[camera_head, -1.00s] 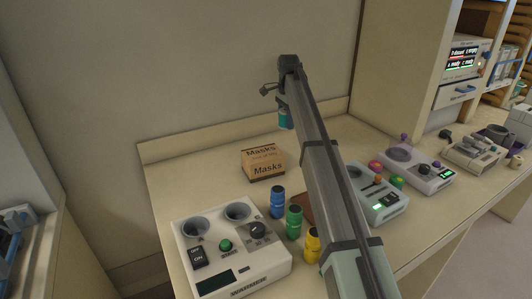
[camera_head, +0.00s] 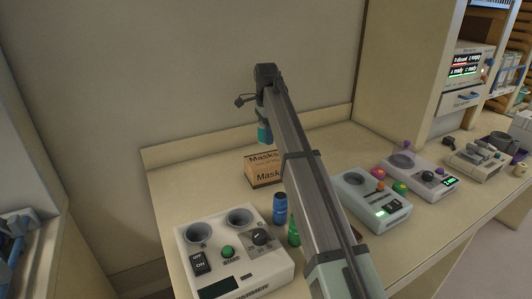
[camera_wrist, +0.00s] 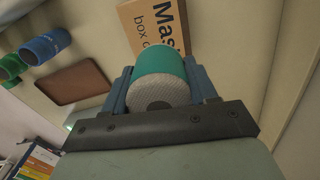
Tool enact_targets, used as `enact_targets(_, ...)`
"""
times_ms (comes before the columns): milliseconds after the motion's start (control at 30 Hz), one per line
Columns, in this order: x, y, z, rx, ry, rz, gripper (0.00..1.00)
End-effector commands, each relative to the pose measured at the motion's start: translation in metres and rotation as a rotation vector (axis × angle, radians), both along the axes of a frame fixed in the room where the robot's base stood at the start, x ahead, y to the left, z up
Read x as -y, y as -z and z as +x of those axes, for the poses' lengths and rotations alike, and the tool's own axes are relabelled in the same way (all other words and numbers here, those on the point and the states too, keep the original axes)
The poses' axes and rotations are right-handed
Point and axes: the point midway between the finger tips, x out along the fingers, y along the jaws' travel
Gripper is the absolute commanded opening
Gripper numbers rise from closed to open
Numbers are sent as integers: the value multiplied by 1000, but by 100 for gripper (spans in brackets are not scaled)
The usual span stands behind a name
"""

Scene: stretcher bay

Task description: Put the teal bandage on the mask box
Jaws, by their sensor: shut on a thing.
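The teal bandage (camera_wrist: 156,72) is a roll with a pale end, held between the blue fingers of my gripper (camera_wrist: 160,88) in the wrist view. In the head view the bandage (camera_head: 264,133) hangs under the end of my arm, above the back of the counter. The mask box (camera_head: 264,176) is a brown carton marked "Masks" standing on the counter. In the head view the bandage appears just above the box's top edge, and my arm covers the box's right side. The box also shows behind the bandage in the wrist view (camera_wrist: 143,27). The two look apart.
A white warmer unit (camera_head: 238,268) stands at the front left of the counter (camera_head: 190,180). A blue roll (camera_head: 280,207) and a green roll (camera_head: 293,232) stand beside it. A brown mat (camera_wrist: 75,82) lies near them. Devices with knobs (camera_head: 372,202) stand to the right.

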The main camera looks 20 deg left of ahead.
Motion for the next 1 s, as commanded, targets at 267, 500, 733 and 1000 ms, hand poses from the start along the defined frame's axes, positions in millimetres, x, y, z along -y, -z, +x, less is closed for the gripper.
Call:
enact_targets(267, 0, 34, 0, 0, -1, 0, 27)
enact_targets(500, 1, 58, -1, -1, -1, -1, 27)
enact_targets(733, 0, 70, 0, 1, -1, 1, 27)
enact_targets(1000, 0, 72, 0, 0, -1, 0, 27)
